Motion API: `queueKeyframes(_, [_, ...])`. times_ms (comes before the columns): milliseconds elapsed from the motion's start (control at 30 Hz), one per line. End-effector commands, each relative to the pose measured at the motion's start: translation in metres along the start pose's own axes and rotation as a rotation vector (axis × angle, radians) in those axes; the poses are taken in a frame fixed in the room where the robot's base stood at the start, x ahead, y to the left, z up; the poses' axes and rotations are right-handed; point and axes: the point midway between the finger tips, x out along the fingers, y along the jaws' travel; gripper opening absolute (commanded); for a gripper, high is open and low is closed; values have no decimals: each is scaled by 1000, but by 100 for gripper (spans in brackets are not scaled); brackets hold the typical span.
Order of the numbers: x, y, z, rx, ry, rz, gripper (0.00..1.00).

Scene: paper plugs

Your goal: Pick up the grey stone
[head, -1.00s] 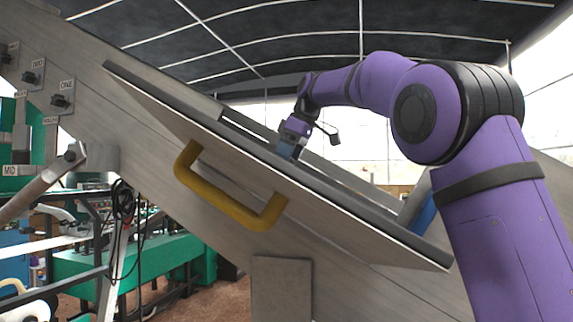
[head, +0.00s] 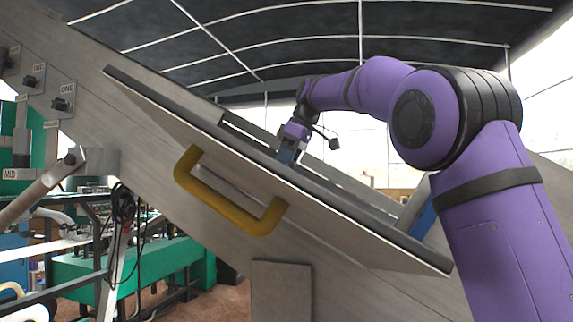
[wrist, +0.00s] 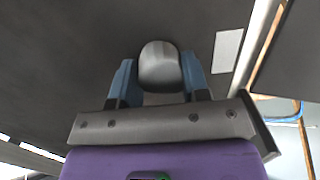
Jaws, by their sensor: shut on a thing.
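The grey stone (wrist: 160,64) shows in the wrist view as a rounded, smooth grey lump. It sits between the two blue fingers of my gripper (wrist: 161,77), which are shut on it. In the head view my gripper (head: 287,157) reaches down behind the upper edge of the tilted panel (head: 330,222). The fingertips and the stone are hidden there by the panel's edge. A dark grey surface lies behind the stone in the wrist view; I cannot tell if the stone touches it.
The tilted panel carries a yellow handle (head: 228,210) on its near face. A pale rectangular patch (wrist: 227,51) lies on the dark surface right of the stone. A metal edge (wrist: 257,45) runs further right. Levers (head: 61,103) and green machinery (head: 140,262) stand at left.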

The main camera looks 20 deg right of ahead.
Motion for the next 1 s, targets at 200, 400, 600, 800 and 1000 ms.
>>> queueKeyframes(200, [-12,0,-6,0,1,1,17])
queueKeyframes(400, [-25,1,-12,-1,1,2,17])
queueKeyframes(600, [-33,-11,-8,0,2,1,17])
queueKeyframes(800, [-38,-27,0,-1,1,0,17])
queueKeyframes(1000, [-47,-54,13,-2,2,1,17])
